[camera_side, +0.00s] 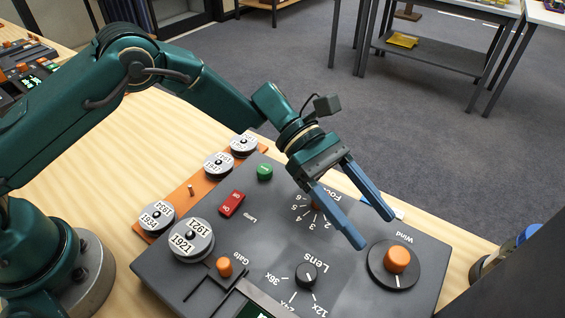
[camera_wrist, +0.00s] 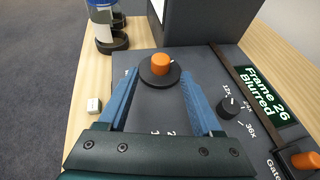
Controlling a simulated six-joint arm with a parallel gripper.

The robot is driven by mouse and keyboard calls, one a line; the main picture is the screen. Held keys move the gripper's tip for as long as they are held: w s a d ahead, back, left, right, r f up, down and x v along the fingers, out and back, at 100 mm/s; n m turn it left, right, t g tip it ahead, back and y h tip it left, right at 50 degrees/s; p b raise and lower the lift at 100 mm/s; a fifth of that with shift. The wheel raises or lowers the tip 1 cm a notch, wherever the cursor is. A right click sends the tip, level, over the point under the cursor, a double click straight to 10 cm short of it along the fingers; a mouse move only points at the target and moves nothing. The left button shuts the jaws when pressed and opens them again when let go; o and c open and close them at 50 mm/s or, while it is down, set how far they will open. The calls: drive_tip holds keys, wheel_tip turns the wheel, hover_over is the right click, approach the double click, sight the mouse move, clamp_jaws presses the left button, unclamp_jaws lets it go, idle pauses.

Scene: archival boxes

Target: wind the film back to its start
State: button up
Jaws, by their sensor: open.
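The Wind knob (camera_side: 397,260) is an orange cap on a dark round disc at the panel's right end. In the wrist view, the Wind knob (camera_wrist: 161,63) appears between and just beyond my fingertips. My gripper (camera_side: 376,231) is open and empty, its two blue fingers pointing down toward the knob; it also shows in the wrist view (camera_wrist: 160,76). I cannot tell whether either finger touches the knob's disc. The display (camera_wrist: 265,93) reads "Frame 26 Blurred". A reel marked 1921 (camera_side: 190,240) sits at the panel's left end.
The Lens knob (camera_side: 306,275), orange Gate knob (camera_side: 225,266), red lamp switch (camera_side: 232,203) and green button (camera_side: 265,172) stand on the panel. My gripper partly hides the Focus knob. Several reels sit on an orange tray (camera_side: 174,196). A small white block (camera_wrist: 94,105) lies beside the panel.

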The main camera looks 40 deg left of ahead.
sight(389, 249)
drive_tip(key=shift+x, duration=2.3)
drive_tip(key=shift+s, duration=0.1)
clamp_jaws()
